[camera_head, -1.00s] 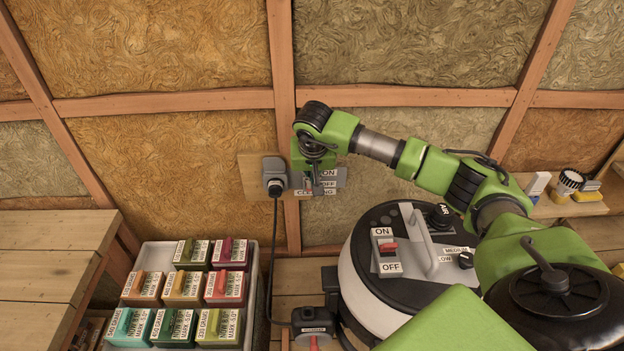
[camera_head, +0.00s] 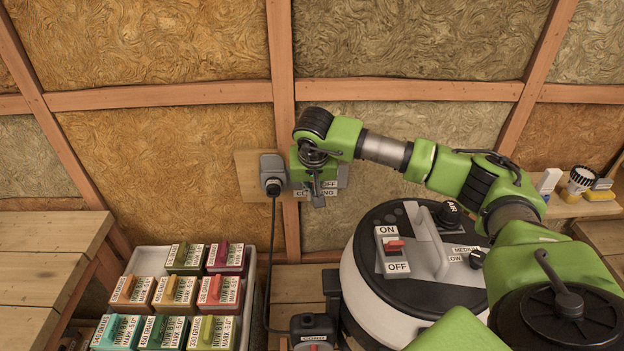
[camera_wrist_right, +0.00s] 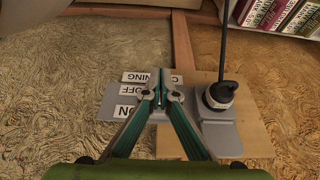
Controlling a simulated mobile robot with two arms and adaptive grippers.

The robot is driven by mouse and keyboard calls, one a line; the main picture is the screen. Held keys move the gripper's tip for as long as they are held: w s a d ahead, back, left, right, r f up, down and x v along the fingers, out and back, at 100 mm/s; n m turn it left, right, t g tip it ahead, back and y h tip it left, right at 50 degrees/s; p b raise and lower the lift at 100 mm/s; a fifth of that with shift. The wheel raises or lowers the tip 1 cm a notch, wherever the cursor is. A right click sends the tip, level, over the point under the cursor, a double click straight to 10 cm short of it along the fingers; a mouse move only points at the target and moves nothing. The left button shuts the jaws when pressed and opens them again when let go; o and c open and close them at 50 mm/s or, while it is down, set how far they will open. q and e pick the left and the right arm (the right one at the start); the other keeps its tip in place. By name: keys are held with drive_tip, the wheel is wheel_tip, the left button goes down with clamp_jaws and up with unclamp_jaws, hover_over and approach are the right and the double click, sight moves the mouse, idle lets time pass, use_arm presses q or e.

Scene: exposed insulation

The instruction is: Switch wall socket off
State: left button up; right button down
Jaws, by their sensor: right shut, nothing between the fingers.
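The grey wall socket (camera_head: 270,166) is on a wooden board with a black plug in it; the plug (camera_wrist_right: 220,95) also shows in the right wrist view. Beside it is a grey switch plate (camera_head: 343,176) with ON, OFF and CLEANING labels; in the wrist view the plate (camera_wrist_right: 112,98) appears upside down. My right gripper (camera_head: 318,199) is shut and empty in front of this plate, its fingertips (camera_wrist_right: 162,92) meeting near the OFF and CLEANING labels. The gripper hides the switch lever, so its position cannot be told. My left gripper is out of view.
A round black-and-white machine (camera_head: 360,276) with its own red ON/OFF switch stands below my right arm. A black cable (camera_head: 271,250) hangs from the plug. A crate (camera_head: 252,296) of labelled boxes stands lower left. Wooden studs and insulation cover the wall.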

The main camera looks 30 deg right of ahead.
drive_tip(key=shift+r, duration=0.1)
drive_tip(key=shift+w+d+r, duration=0.3)
drive_tip(key=shift+w+d, duration=0.05)
drive_tip(key=shift+w, duration=0.25)
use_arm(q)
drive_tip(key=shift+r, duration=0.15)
use_arm(e)
drive_tip(key=shift+r, duration=0.1)
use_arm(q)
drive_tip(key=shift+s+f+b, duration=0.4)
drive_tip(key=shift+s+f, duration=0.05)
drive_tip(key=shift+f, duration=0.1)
use_arm(e)
drive_tip(key=s+a+r, duration=0.5)
drive_tip(key=s+r, duration=0.2)
drive_tip(key=s, duration=0.2)
drive_tip(key=shift+s+a, duration=0.2)
drive_tip(key=shift+a, duration=0.15)
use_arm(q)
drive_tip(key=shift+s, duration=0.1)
